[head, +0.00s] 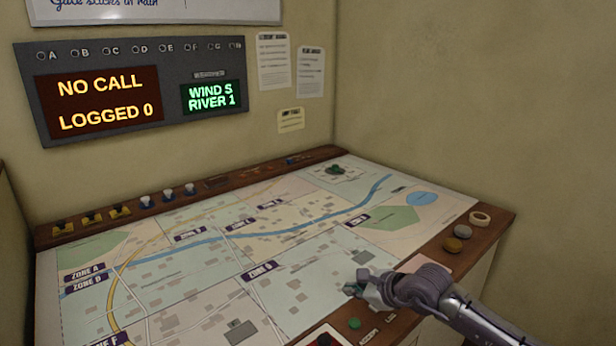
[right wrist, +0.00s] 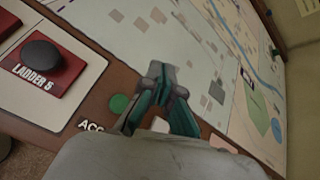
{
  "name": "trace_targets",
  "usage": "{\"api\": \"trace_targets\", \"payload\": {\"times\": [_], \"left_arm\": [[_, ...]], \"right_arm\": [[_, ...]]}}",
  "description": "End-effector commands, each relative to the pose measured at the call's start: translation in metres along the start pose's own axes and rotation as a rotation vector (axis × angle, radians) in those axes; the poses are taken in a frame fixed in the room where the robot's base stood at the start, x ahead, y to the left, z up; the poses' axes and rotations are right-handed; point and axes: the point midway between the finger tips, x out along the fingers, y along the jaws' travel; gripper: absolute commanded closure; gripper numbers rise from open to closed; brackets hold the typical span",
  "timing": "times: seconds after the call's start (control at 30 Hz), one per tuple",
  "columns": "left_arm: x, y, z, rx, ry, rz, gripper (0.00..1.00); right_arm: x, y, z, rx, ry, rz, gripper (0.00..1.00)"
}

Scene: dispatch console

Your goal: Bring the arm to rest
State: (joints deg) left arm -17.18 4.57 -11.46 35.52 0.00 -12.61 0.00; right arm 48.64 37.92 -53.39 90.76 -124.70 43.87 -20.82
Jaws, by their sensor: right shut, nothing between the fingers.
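My right gripper (head: 352,288) is shut and empty. It is over the near right part of the map table, close to the wooden front edge, with my arm coming in from the lower right. In the right wrist view the gripper (right wrist: 160,72) shows its teal fingertips together, above the map. My left gripper is not in view.
The map (head: 190,285) is mostly clear. A green button (head: 354,323) sits on the near rim. Yellow and white pieces line the far left rim. The right wrist view shows a black knob (right wrist: 42,55) labelled LADDER 5. The wall panel (head: 140,85) reads NO CALL, LOGGED 0.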

Motion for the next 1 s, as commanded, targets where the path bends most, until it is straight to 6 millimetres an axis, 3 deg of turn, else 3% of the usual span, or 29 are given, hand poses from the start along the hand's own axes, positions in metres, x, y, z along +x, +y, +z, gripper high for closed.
{"api": "trace_targets", "payload": {"times": [0.03,0.1,0.17,0.23,0.33,0.43,0.53,0.63,0.7,0.73,0.83,1.0], "left_arm": [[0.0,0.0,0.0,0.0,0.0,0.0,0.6],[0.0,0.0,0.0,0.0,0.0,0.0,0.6],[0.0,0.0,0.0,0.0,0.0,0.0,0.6],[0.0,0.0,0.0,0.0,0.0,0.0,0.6],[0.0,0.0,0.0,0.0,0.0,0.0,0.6],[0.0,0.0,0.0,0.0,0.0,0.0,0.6],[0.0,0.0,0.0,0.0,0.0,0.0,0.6],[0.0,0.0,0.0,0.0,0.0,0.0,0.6],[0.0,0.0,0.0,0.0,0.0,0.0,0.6],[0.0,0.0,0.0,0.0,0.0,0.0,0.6],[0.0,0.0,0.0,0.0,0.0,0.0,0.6],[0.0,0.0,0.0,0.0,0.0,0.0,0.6]], "right_arm": [[0.004,0.032,0.021,0.088,-0.118,0.063,1.0],[-0.002,0.071,0.059,0.267,-0.316,0.15,1.0],[-0.019,0.094,0.094,0.479,-0.508,0.219,1.0],[-0.048,0.101,0.123,0.761,-0.718,0.273,1.0],[-0.088,0.085,0.13,1.203,-0.964,0.289,1.0],[-0.116,0.058,0.095,1.679,-1.141,0.229,1.0],[-0.131,0.046,0.025,2.166,-1.235,0.083,1.0],[-0.138,0.062,-0.05,2.591,-1.236,-0.122,1.0],[-0.142,0.087,-0.097,2.846,-1.189,-0.291,1.0],[-0.143,0.1,-0.114,-2.866,1.129,0.355,1.0],[-0.151,0.141,-0.157,-2.696,0.881,0.501,1.0],[-0.168,0.203,-0.196,-2.487,0.595,0.655,1.0]]}}
